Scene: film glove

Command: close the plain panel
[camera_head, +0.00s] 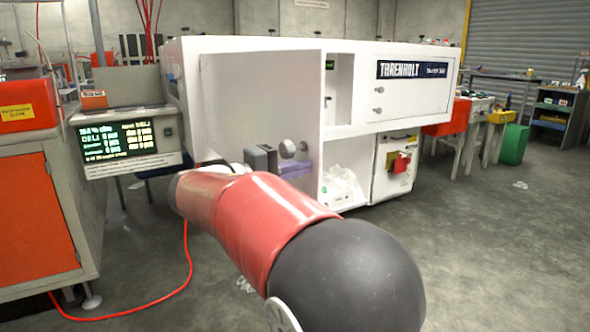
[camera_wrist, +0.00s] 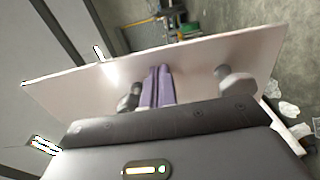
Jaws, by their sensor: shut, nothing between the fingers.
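The plain panel (camera_head: 245,95) is a blank white door, standing swung open on the front of the white machine (camera_head: 350,100). A round grey knob (camera_head: 287,149) sits low on its face near the free right edge. The panel (camera_wrist: 205,58) spans the wrist view, with a grey knob (camera_wrist: 236,82) on the right. My gripper (camera_head: 300,170) is shut and empty, its purple fingers in front of the panel's lower face, below the knob. In the wrist view the fingers (camera_wrist: 158,72) point at the panel; I cannot tell whether they touch it.
An open bay holds a clear plastic bag (camera_head: 343,187) to the right of the panel. A display unit (camera_head: 125,135) and an orange cabinet (camera_head: 40,200) stand at left. A red cable (camera_head: 150,305) lies on the floor. The floor at right is mostly clear.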

